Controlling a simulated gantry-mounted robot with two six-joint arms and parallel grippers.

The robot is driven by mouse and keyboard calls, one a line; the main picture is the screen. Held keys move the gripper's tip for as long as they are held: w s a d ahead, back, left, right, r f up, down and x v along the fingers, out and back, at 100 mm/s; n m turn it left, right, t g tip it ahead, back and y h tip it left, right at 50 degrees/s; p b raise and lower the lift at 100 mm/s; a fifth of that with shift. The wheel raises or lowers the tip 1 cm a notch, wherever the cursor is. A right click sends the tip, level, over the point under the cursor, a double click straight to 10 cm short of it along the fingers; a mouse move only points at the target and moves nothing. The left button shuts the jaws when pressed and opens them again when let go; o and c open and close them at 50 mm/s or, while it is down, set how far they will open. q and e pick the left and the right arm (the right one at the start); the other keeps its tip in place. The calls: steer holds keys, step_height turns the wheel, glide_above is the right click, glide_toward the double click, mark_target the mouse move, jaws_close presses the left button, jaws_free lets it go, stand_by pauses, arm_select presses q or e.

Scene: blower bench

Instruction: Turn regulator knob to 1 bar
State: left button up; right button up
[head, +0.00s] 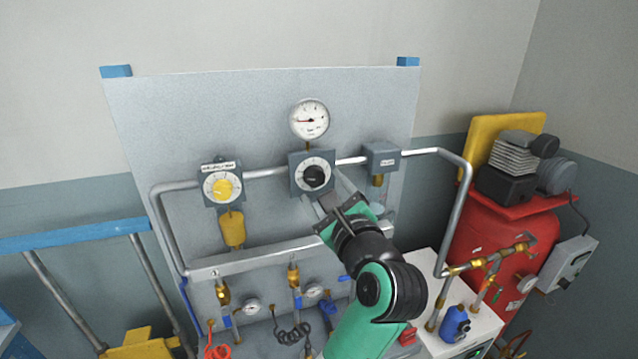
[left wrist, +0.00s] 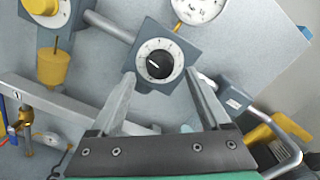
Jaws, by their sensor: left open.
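The black regulator knob (head: 315,176) sits on a white dial in a grey square housing on the upright panel. In the left wrist view the knob (left wrist: 159,65) has a white pointer line slanting to the upper left. The round pressure gauge (head: 309,119) is just above it, its needle pointing left. My left gripper (head: 326,197) is in front of the housing, just below the knob in the head view. In the left wrist view its open fingers (left wrist: 160,78) point toward the knob, one to each side, apparently short of gripping it. My right gripper is out of view.
A yellow knob (head: 222,187) on a similar dial is to the left, with a yellow bowl (head: 233,229) below. A grey box (head: 381,158) is to the right on the metal pipe. A red tank (head: 497,245) stands farther right. Valves and small gauges line the lower panel.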

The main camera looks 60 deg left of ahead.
arm_select(q)
steer(key=s+d, duration=0.1)
steer(key=d, duration=0.7)
